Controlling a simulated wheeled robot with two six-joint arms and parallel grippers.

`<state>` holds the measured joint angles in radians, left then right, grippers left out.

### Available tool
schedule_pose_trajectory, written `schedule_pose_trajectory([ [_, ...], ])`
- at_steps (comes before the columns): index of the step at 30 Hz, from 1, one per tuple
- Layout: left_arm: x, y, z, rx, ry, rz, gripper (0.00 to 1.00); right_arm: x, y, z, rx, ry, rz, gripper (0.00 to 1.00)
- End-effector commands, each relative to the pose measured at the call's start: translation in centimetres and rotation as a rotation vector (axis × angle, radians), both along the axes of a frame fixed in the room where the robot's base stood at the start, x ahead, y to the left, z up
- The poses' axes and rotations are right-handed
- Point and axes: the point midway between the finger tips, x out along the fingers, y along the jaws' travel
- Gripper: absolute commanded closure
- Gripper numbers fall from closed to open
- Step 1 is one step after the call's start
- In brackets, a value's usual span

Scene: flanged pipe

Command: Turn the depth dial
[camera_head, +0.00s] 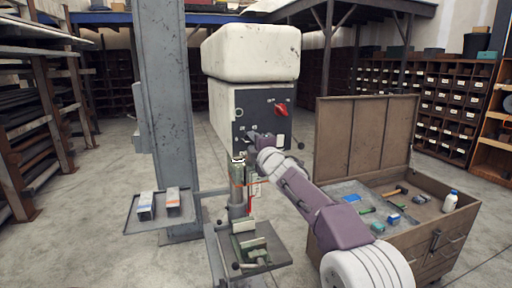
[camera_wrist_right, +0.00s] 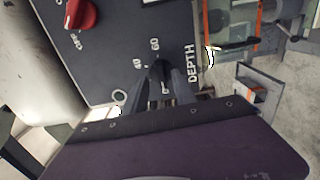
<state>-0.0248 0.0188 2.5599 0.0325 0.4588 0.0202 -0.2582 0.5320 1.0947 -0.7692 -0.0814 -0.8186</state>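The depth dial (camera_wrist_right: 158,69) is a small black knob on the dark panel, beside the word DEPTH and the numbers 40 and 60 in the right wrist view. My right gripper (camera_wrist_right: 160,80) has its two dark fingers at the dial, one on either side. A gap with a printed mark shows between the fingers. Whether they press on the dial cannot be told. In the head view my right gripper (camera_head: 256,141) is at the lower part of the panel and hides the dial. My left gripper is not in view.
A red knob (camera_head: 281,109) sits higher on the panel (camera_head: 252,103); it also shows in the wrist view (camera_wrist_right: 82,14). A grey column (camera_head: 165,110) with a small tray (camera_head: 133,222) stands left. An open wooden tool chest (camera_head: 420,262) stands right. A drill-like fixture (camera_head: 238,205) is below the arm.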

Motion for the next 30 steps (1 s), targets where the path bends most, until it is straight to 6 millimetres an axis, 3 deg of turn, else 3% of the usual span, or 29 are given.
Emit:
schedule_pose_trajectory([
  [4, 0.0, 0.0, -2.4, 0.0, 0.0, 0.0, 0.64, -2.4, -0.8, -0.7, 0.001, -0.003, -0.001, 0.67],
  [12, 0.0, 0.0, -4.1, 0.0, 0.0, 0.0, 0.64, -7.1, -2.4, -0.2, 0.001, -0.003, 0.0, 0.67],
  [24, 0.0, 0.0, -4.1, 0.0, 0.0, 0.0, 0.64, -7.9, -2.8, -0.1, 0.001, -0.002, -0.003, 0.67],
  [26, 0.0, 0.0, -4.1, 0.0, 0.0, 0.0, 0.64, -7.8, -3.9, 0.4, 0.002, -0.009, -0.021, 0.67],
  [27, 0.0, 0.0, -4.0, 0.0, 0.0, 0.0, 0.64, -7.9, -5.4, 0.6, 0.002, -0.008, -0.047, 0.67],
  [29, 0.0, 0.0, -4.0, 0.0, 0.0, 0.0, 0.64, -8.1, -7.6, -2.9, 0.017, 0.076, -0.088, 0.67],
  [30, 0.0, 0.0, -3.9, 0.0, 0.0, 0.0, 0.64, -8.5, -9.2, -5.9, 0.047, 0.155, -0.126, 0.67],
])
